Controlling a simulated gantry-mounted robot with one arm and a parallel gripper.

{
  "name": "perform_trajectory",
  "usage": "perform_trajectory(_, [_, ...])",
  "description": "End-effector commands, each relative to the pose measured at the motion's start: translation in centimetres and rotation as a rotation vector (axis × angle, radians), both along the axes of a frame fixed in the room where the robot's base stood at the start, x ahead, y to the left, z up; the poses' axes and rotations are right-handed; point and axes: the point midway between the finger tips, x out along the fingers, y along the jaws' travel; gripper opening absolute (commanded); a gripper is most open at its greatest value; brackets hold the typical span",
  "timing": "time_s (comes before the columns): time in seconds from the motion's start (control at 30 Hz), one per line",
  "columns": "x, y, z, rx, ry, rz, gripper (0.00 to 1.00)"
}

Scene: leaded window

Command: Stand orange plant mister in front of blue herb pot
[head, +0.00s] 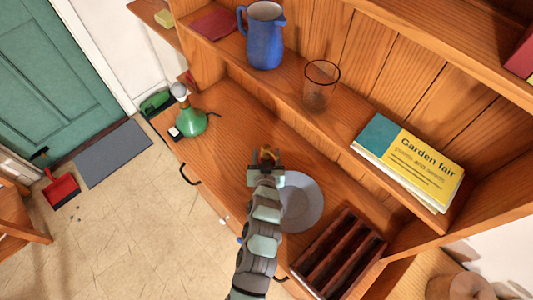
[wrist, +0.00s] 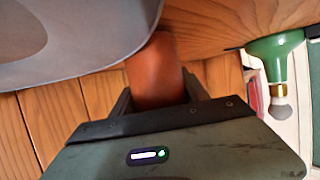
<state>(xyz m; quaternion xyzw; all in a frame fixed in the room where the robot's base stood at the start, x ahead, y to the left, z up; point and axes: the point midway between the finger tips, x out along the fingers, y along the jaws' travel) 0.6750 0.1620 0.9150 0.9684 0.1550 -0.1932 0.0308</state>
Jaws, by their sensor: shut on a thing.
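My gripper (head: 266,163) is shut on a small orange thing (head: 268,153) above the wooden counter. In the wrist view, the orange thing (wrist: 155,70) shows as a smooth rounded body between the fingers of my gripper (wrist: 158,95). It looks like the orange plant mister, but most of it is hidden, and I cannot tell whether it touches the counter. No blue herb pot can be made out; the only blue vessel is a jug (head: 265,38) with a handle on the shelf at the back.
A grey plate (head: 305,203) lies right beside my gripper, with a dark wooden divided tray (head: 345,250) to its right. A green bottle with a grey knob (head: 190,120) stands left. Counter between bottle and gripper is clear.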

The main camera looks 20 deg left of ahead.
Motion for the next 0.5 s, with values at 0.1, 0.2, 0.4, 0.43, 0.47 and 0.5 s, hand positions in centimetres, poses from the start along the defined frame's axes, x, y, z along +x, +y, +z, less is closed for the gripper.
perform_trajectory(0.1, [0.01,0.0,-0.31,0.0,-0.001,0.0,0.55])
perform_trajectory(0.2, [0.01,-0.01,-0.27,0.0,0.0,0.0,0.63])
perform_trajectory(0.4, [-0.01,-0.02,-0.31,-0.001,0.001,0.0,0.75])
perform_trajectory(0.43, [-0.02,-0.02,-0.32,-0.001,0.001,0.0,0.75])
perform_trajectory(0.47, [-0.02,-0.02,-0.32,-0.001,0.001,0.0,0.75])
perform_trajectory(0.5, [-0.01,-0.01,-0.33,-0.001,0.001,0.0,0.75])
